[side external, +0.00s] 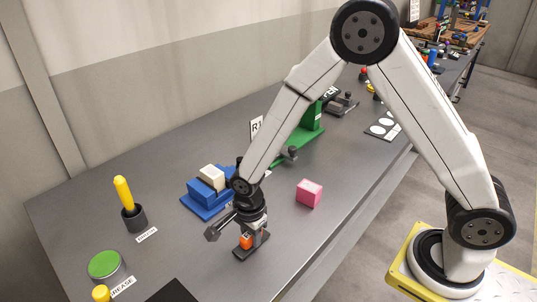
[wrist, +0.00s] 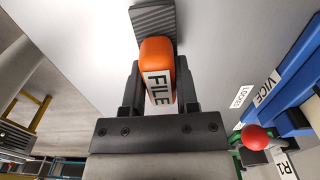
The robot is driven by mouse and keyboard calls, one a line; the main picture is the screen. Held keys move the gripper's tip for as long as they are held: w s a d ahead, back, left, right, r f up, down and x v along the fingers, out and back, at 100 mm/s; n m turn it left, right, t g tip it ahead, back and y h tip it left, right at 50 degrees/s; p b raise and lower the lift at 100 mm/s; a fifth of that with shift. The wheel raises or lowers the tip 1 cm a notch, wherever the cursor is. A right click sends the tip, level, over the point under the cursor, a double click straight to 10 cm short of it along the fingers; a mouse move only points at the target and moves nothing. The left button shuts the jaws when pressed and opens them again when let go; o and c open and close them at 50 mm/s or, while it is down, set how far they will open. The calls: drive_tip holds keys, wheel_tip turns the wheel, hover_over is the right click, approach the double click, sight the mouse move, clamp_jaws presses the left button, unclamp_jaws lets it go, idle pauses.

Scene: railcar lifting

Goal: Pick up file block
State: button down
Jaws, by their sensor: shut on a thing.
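The file block is orange with a white FILE label (wrist: 158,88) and a dark grey ridged part (wrist: 153,20) beyond it in the wrist view. In the side view its orange part (side external: 246,241) shows low at my gripper, over a dark flat piece (side external: 251,249) at the table surface. My gripper (wrist: 158,78) is shut on the orange part, one finger on each side. In the side view my gripper (side external: 250,232) points down at the front of the table. I cannot tell whether the block is clear of the table.
A blue vice (side external: 207,203) with a cream block (side external: 212,173) stands just behind. A pink block (side external: 309,193) is to the right. A yellow-handled tool (side external: 123,192) in a dark cup and a green-topped grease tin (side external: 104,265) are left. A green stand (side external: 308,140) is farther back.

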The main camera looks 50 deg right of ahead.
drive_tip(key=shift+r, duration=0.75)
drive_tip(key=s+d+r, duration=0.3)
drive_tip(key=s+r, duration=0.8)
drive_tip(key=s, duration=0.2)
drive_tip(key=shift+s+d, duration=0.2)
drive_tip(key=shift+s, duration=0.1)
